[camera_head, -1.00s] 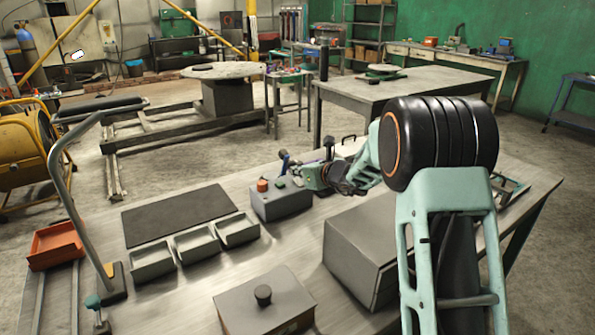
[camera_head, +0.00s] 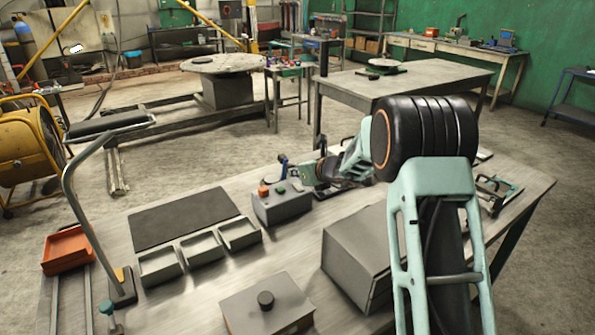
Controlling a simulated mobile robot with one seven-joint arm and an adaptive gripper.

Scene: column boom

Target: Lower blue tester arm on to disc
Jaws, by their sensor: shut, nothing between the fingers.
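A grey control box (camera_head: 282,208) with an orange button and green buttons sits on the bench. Just behind it stands a small blue upright piece (camera_head: 283,161), which looks like the blue tester arm; it appears raised. My gripper (camera_head: 297,173) is shut and empty, beside this blue piece and above the back of the control box. I cannot tell whether they touch. A dark upright post (camera_head: 322,149) stands just behind my gripper. The disc is not distinguishable; my gripper and arm cover much of that area.
A large grey box (camera_head: 352,255) stands below my arm, and a lidded box with a black knob (camera_head: 265,299) is at the front.

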